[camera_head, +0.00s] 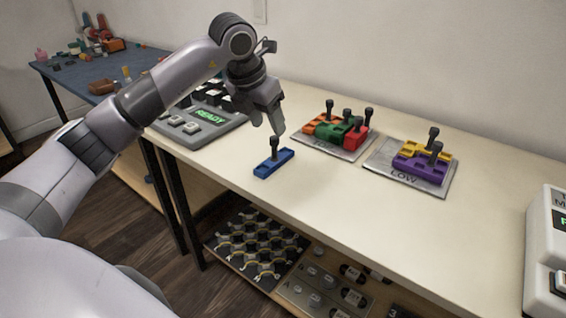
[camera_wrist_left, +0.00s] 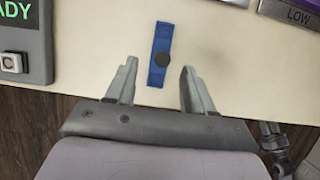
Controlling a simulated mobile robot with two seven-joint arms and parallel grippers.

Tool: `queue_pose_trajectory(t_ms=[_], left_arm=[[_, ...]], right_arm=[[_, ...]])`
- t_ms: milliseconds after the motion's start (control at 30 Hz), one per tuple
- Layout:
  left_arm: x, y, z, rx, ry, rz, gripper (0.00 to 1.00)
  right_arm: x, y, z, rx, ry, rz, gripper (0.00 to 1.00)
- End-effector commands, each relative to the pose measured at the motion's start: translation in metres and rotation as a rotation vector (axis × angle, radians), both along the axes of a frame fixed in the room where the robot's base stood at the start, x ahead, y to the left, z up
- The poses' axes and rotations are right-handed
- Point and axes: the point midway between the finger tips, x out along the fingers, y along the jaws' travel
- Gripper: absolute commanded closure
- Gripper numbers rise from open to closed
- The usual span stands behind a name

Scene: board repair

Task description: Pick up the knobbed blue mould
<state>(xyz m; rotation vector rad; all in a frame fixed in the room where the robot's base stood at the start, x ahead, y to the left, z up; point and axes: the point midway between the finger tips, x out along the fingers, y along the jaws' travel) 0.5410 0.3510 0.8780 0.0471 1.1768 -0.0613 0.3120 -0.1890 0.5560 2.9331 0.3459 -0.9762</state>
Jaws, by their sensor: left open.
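The blue mould (camera_head: 265,168) lies flat on the cream table, with a dark upright knob at its middle. In the left wrist view the blue mould (camera_wrist_left: 161,40) runs up the picture, and its round black knob sits between the lines of the two fingers. My left gripper (camera_head: 274,128) is above the mould, pointing down. In the left wrist view its fingers (camera_wrist_left: 159,78) are spread apart with nothing gripped between them; I cannot tell the exact height over the knob.
A grey device marked READY (camera_head: 205,124) stands left of the mould. A plate (camera_head: 316,143) with orange, green and red knobbed moulds and a LOW plate (camera_head: 432,188) with yellow and purple ones lie to the right. A white machine (camera_head: 540,255) stands far right. The table's front edge is close.

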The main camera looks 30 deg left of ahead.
Motion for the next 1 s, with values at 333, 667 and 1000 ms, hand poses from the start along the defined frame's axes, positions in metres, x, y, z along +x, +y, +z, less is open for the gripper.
queue_pose_trajectory(t_ms=[333, 667, 1000], left_arm=[[0.014, -0.005, -0.039, -0.004, 0.003, -0.005, 0.47], [0.023, -0.006, -0.059, -0.004, 0.0, -0.006, 0.47], [0.023, -0.006, -0.058, -0.004, 0.0, -0.006, 1.0]], right_arm=[[0.002, 0.005, 0.001, 0.005, -0.015, 0.009, 0.57], [0.006, 0.013, 0.006, 0.012, -0.031, 0.022, 0.57], [0.007, 0.012, 0.007, 0.012, -0.035, 0.021, 0.57]])
